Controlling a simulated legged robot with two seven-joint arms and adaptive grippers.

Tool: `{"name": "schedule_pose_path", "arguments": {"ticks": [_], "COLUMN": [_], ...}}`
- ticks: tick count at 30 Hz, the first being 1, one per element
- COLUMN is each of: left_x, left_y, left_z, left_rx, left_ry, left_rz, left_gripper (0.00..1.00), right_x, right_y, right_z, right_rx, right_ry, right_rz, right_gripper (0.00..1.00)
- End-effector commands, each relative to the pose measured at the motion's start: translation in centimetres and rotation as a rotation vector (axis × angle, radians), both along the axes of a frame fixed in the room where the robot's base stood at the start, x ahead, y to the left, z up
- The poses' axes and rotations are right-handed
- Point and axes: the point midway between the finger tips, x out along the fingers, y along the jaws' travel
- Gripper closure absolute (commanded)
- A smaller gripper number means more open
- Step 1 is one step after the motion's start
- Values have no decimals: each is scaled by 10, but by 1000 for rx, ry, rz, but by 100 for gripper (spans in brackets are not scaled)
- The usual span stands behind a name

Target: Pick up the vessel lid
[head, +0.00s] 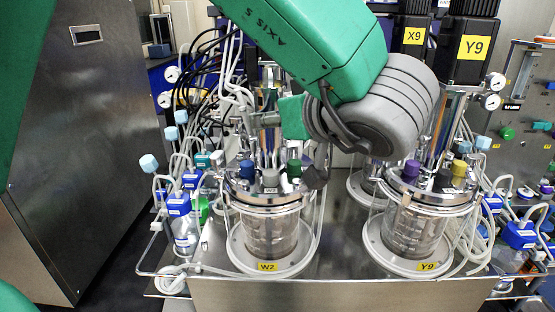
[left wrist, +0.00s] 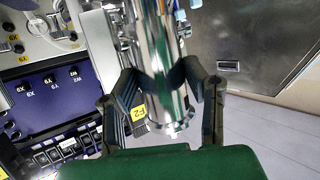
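The left glass vessel (head: 270,235), labelled W2, carries a round metal lid (head: 266,190) with blue, grey and green caps, and a shiny metal column rises above it. The lid sits on the vessel. My left gripper (head: 268,119) is at the column's upper part, reached from the right, and partly hidden by cables and my wrist. In the left wrist view, the gripper's dark fingers (left wrist: 165,80) bend inward against both sides of the shiny metal column (left wrist: 168,45). My right gripper is in neither view.
A second vessel (head: 412,230), labelled Y9, stands to the right with its own capped lid (head: 432,187). Tubes and blue-capped bottles (head: 184,222) crowd the left side. A steel cabinet (head: 85,130) stands at far left. The steel bench front (head: 340,293) is bare.

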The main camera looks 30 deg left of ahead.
Motion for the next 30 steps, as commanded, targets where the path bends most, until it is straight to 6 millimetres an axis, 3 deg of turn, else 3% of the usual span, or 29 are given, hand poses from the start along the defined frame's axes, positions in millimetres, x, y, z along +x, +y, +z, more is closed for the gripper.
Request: {"name": "schedule_pose_path", "arguments": {"ticks": [7, 19, 30], "left_x": [1, 1, 1], "left_y": [12, 9, 7], "left_z": [-3, -4, 8], "left_rx": [-8, -4, 1], "left_ry": [4, 8, -5], "left_rz": [4, 7, 8], "left_gripper": [100, 100, 100], "right_x": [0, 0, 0], "right_y": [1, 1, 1], "right_z": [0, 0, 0], "right_rx": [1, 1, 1], "right_ry": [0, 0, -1], "right_rz": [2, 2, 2], "right_gripper": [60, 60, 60]}}
